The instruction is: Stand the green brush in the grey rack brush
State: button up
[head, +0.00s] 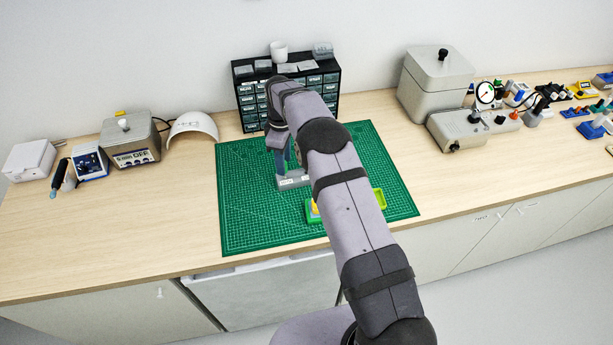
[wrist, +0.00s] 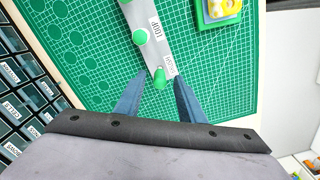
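The grey rack (wrist: 152,48) lies on the green cutting mat, with labels that read LOOP and, less clearly, BRUSH. It also shows in the head view (head: 293,181), partly behind my arm. A green handle end (wrist: 160,77), seemingly the green brush, stands at the rack's BRUSH end. In the head view the fingers (head: 280,162) point down at the rack. The brush's lower part is hidden.
A green tray (wrist: 222,10) with a yellow and white item sits beside the rack on the mat (head: 245,215). A black drawer cabinet (head: 248,92) stands behind the mat. A grey lidded box (head: 437,85) is to the right. The mat's left part is clear.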

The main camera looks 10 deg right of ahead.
jog(key=shift+r, duration=0.1)
jog(key=shift+r+b, duration=1.7)
jog(key=shift+r, duration=1.85)
jog(key=shift+s, duration=0.1)
jog(key=shift+s+d+r+m, duration=0.2)
jog(key=shift+m, duration=0.1)
jog(key=s+d+f+m+b, duration=0.1)
jog(key=s+m, duration=0.5)
jog(key=s, duration=1.1)
jog(key=s+d+f+m+b, duration=0.1)
jog(key=s+d+m, duration=0.3)
jog(key=s, duration=1.3)
jog(key=shift+s+d+f+m, duration=0.2)
jog(key=shift+s+f+m, duration=0.2)
jog(key=shift+f+m, duration=0.5)
